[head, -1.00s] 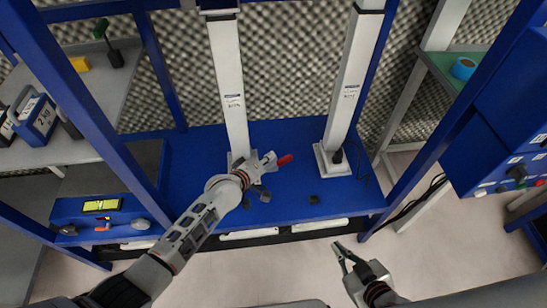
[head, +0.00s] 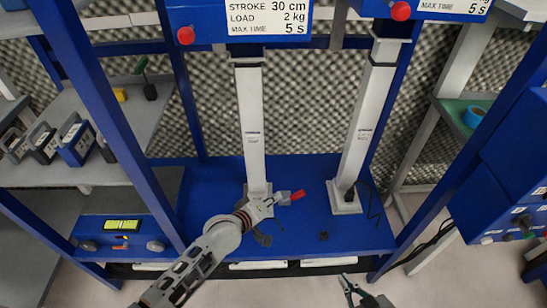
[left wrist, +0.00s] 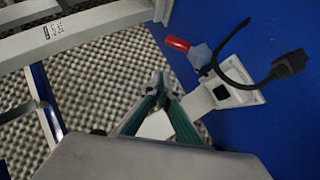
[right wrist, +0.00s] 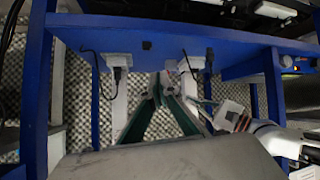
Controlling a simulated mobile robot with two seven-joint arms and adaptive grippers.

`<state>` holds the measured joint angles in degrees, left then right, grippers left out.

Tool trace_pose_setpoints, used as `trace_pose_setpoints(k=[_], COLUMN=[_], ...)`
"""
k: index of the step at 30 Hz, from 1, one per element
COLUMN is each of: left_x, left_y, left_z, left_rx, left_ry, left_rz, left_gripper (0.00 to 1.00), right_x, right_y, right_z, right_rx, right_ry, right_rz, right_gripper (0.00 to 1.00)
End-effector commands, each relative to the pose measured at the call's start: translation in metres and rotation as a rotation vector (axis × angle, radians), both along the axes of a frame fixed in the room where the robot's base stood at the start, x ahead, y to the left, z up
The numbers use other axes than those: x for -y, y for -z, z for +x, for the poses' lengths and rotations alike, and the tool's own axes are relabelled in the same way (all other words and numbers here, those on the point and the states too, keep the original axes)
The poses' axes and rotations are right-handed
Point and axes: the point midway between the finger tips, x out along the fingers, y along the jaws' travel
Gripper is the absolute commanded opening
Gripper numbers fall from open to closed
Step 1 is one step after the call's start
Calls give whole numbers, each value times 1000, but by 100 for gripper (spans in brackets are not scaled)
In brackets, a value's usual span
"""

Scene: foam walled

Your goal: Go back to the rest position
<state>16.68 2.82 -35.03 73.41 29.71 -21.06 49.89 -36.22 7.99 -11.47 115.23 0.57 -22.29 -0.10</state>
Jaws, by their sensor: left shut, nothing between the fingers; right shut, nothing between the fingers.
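My left gripper (head: 264,208) is in front of the foot of the left white column, close to a part with a red end (head: 298,195). In the left wrist view its green-sided fingers (left wrist: 160,78) meet at the tips, shut with nothing between them. The red-ended part (left wrist: 178,43) and a black cable plug (left wrist: 290,63) lie beyond. My right gripper (head: 347,281) is low in the head view, in front of the bench edge. Its fingers (right wrist: 164,78) are together and empty. Most of my right arm is out of the head view.
A blue bench (head: 285,225) carries two white columns (head: 252,125) (head: 368,125) under labelled blue boxes (head: 265,18). Blue frame posts (head: 105,120) stand either side. Grey shelves (head: 75,110) are at left, a blue panel (head: 505,190) at right. Floor shows in front.

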Motion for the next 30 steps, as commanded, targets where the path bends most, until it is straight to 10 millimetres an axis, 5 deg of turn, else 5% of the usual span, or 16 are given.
trace_pose_setpoints(k=[6, 11, 20, 30], left_x=[-2, -21, -104, -203], left_y=[1, 10, 23, 8], left_z=[-4, -35, -141, -249], left_rx=[4, 47, 194, 295], left_ry=[1, 13, 66, 185], left_rz=[8, 83, 426, 867], left_gripper=[0, 0, 0, 0], right_x=[0, -1, -5, -7], right_y=[-1, -9, -21, -24], right_z=[1, 3, 3, -5], right_rx=[2, 10, 12, -5], right_ry=[-1, -1, 0, 2], right_rz=[0, 3, 19, 31], right_gripper=[0, 0, 0, 0])
